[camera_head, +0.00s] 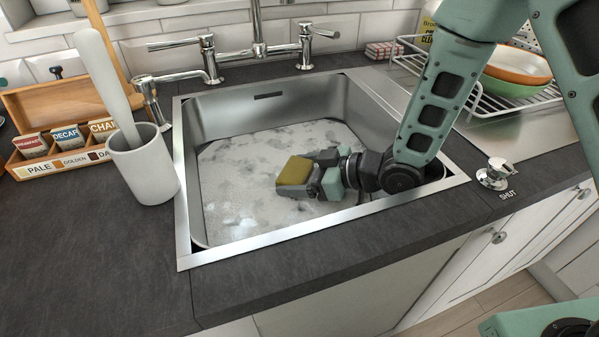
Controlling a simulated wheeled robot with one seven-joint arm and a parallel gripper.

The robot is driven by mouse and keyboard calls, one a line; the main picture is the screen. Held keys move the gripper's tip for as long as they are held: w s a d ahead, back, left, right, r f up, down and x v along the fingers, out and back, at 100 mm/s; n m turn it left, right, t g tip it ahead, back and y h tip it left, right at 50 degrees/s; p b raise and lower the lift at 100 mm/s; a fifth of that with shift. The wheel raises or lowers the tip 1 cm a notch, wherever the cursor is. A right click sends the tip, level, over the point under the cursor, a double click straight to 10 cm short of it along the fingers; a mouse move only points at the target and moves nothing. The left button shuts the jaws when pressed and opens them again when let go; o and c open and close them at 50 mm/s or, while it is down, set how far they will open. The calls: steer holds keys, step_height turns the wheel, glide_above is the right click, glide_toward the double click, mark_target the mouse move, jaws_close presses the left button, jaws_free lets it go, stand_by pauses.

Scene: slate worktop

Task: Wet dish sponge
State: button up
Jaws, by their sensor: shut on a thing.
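The dish sponge (295,170) is yellow-olive on top and sits at the end of my gripper (297,183), inside the sink. My gripper is shut on it, and the fingers hide its lower part. The sink (375,109) is a steel basin holding pale, sudsy water (237,177). The sponge is at or just above the water surface; I cannot tell whether it touches. The tap (258,28) with its two lever handles stands behind the basin.
A white pot with a brush (145,168) stands left of the sink, beside a wooden tea box (72,113). A wire dish rack (490,103) with bowls (517,66) is at the right. A small metal knob (494,175) marked SHUT is at the right front. The front-left worktop (90,250) is clear.

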steer(key=shift+s+f, duration=0.1)
steer(key=shift+f, duration=0.3)
steer(key=shift+r, duration=0.1)
step_height(320, 180, up, 5)
steer(key=p, duration=0.4)
step_height(320, 180, up, 13)
steer(key=p, duration=0.9)
steer(key=shift+f+p, duration=0.2)
steer(key=shift+p, duration=0.2)
stand_by(1.8)
step_height(320, 180, up, 4)
steer(key=p, duration=0.3)
glide_above(299, 171)
stand_by(0.8)
